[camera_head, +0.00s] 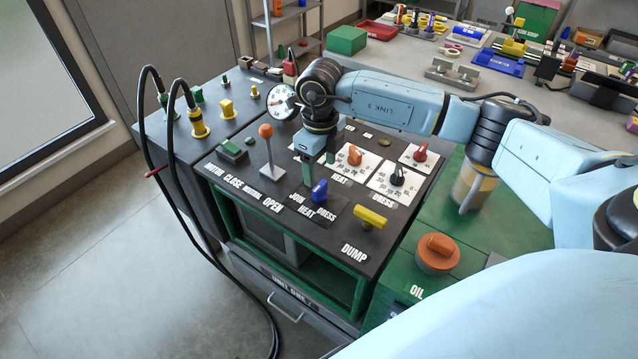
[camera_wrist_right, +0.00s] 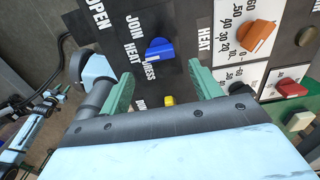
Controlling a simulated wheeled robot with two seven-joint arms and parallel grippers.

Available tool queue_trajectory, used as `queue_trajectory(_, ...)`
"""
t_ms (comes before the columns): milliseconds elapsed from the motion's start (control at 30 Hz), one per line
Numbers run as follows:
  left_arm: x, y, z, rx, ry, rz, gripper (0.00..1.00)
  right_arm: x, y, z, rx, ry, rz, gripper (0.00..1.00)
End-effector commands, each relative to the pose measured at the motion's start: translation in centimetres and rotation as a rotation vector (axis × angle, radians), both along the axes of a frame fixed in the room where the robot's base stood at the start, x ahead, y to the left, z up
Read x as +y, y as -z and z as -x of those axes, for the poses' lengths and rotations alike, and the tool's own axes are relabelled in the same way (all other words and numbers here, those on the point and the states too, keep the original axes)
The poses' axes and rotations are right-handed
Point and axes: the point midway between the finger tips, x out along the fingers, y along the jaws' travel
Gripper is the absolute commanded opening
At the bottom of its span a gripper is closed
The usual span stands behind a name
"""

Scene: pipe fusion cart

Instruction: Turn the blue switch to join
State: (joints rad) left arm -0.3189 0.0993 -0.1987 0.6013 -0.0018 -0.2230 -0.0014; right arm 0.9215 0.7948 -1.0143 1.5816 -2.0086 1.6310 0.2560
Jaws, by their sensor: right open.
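The blue switch (camera_head: 320,190) stands on the dark top of the cart, beside the words JOIN, HEAT and DRESS. It also shows in the right wrist view (camera_wrist_right: 160,48), beyond the fingertips. I cannot tell which word it points to. My right gripper (camera_head: 319,166) points down just behind the switch in the head view. Its green fingers are apart with nothing between them in the right wrist view (camera_wrist_right: 163,86). The switch lies ahead of the gap and appears untouched.
A lever with an orange ball (camera_head: 266,131) stands left of the gripper. A yellow DUMP handle (camera_head: 370,217) is to the switch's right. Orange (camera_head: 355,155), black (camera_head: 397,176) and red (camera_head: 420,152) knobs stand behind right. Black hoses (camera_head: 165,165) loop at the left.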

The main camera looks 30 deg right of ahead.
Motion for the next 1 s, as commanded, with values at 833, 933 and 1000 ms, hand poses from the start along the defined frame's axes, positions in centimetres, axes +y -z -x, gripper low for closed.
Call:
queue_trajectory(833,0.4,0.6,-2.1,-0.033,0.005,-0.004,0.36,0.0,6.7,0.0,-0.001,-0.001,-0.001,0.54)
queue_trajectory(933,0.4,0.6,-1.9,-0.027,0.005,-0.004,0.36,0.0,6.7,0.0,-0.001,-0.001,-0.001,0.41)
queue_trajectory(1000,0.4,0.6,-1.9,-0.028,0.005,-0.005,0.36,0.0,6.7,0.0,-0.001,-0.001,-0.001,0.32)
